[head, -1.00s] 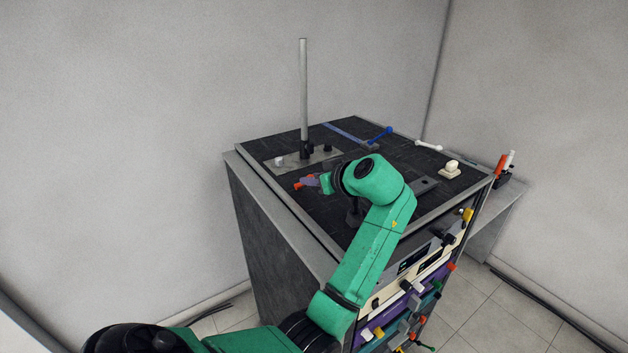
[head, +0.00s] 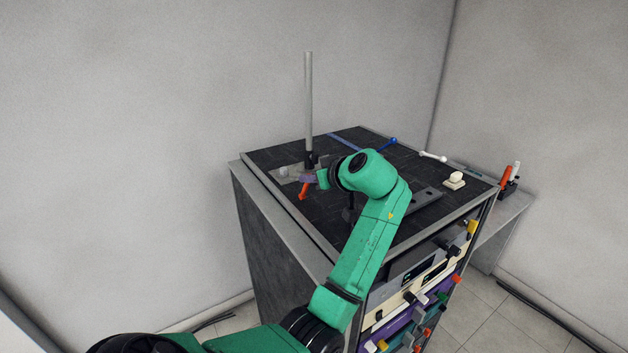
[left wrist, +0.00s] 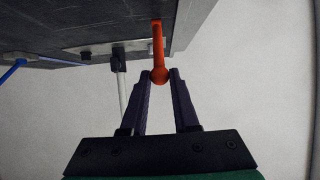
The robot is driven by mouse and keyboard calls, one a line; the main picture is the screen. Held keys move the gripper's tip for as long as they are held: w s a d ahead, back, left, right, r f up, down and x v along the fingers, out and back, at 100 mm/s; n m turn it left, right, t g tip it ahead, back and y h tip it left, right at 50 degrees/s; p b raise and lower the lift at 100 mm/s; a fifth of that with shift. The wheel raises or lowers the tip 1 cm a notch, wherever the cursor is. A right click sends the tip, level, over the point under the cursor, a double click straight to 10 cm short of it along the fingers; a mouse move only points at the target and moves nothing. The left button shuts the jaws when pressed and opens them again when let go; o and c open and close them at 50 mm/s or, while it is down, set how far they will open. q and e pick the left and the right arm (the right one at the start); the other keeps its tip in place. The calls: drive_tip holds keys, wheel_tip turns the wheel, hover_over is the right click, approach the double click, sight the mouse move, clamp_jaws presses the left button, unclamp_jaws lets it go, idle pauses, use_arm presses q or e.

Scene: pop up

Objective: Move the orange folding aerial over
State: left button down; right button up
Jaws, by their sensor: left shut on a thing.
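The orange folding aerial (head: 304,191) is at the left part of the dark cabinet top (head: 327,219), and its free end points toward the near left edge in the head view. In the left wrist view the aerial (left wrist: 158,45) runs from the cabinet top to a rounded knob end. My left gripper (head: 312,180) is at that knob end, with its purple fingers (left wrist: 160,80) closed around it. My green left arm hides part of the cabinet top. My right gripper is not in view.
A tall grey pole (head: 309,105) stands on a metal plate (head: 280,178) just behind the gripper. A blue aerial (head: 386,145), a white aerial (head: 432,156) and a cream switch (head: 454,180) are farther right. Several coloured knobs stick out of the cabinet front.

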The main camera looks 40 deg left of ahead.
use_arm(q)
drive_tip(key=shift+w+a+r, duration=0.25)
drive_tip(key=shift+a+r, duration=0.1)
drive_tip(key=shift+a, duration=0.45)
drive_tip(key=shift+w+a+r, duration=0.1)
drive_tip(key=shift+w+a, duration=0.05)
drive_tip(key=shift+a, duration=0.35)
drive_tip(key=shift+w+a+r, duration=0.1)
drive_tip(key=shift+w+a, duration=0.05)
drive_tip(key=shift+a, duration=0.6)
drive_tip(key=shift+w+a+f, duration=0.1)
drive_tip(key=shift+w+a, duration=0.1)
drive_tip(key=shift+a, duration=0.3)
drive_tip(key=c, duration=0.6)
unclamp_jaws()
drive_tip(key=shift+w+a+f, duration=0.1)
drive_tip(key=shift+a, duration=0.05)
